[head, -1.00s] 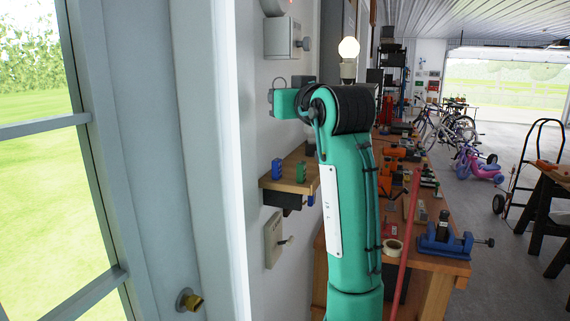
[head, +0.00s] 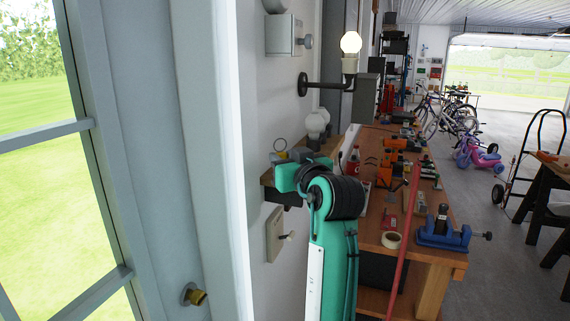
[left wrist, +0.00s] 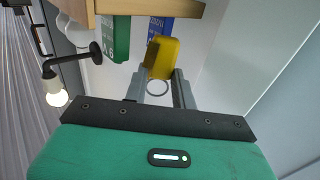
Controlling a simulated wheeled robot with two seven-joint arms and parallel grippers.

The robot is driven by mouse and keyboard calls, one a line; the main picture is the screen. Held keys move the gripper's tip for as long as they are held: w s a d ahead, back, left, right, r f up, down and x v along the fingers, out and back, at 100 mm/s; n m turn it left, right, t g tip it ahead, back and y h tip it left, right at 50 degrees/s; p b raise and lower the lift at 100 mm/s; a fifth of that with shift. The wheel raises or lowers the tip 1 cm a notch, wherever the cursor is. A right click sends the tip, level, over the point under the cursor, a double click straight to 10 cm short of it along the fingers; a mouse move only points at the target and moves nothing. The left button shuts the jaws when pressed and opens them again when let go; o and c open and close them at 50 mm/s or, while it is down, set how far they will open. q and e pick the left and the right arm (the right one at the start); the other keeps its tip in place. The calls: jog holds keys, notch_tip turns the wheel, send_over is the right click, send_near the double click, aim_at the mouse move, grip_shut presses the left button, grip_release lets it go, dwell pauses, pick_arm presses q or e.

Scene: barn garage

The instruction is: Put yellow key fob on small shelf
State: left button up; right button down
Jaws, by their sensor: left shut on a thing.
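The yellow key fob (left wrist: 162,58) is between the fingers of my left gripper (left wrist: 165,88); its ring shows between the fingers. In the head view, only a bit of the yellow fob (head: 281,156) shows beside my left gripper (head: 290,157), at the small wooden shelf (head: 266,178) on the wall. The shelf also shows at the top of the left wrist view (left wrist: 185,9), with a green fob (left wrist: 115,40) and a blue fob (left wrist: 158,26) on it. The yellow fob partly covers the blue one. I cannot tell whether it touches the shelf. My right gripper is out of view.
A wall lamp with a lit bulb (head: 350,44) sticks out above the shelf. A switch box (head: 275,234) is below it. A workbench (head: 428,255) with tools, a tape roll and a blue vise (head: 444,232) stands to the right. A window is at left.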

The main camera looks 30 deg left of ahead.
pick_arm(q)
jog(key=shift+a+f, duration=0.1)
jog(key=shift+f, duration=0.75)
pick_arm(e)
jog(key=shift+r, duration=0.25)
pick_arm(q)
jog(key=shift+f, duration=0.1)
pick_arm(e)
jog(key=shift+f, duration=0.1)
pick_arm(q)
jog(key=shift+f, duration=0.15)
jog(key=o, duration=0.6)
jog(key=shift+o, duration=0.2)
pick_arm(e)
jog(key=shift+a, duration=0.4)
pick_arm(q)
jog(key=shift+r, duration=0.2)
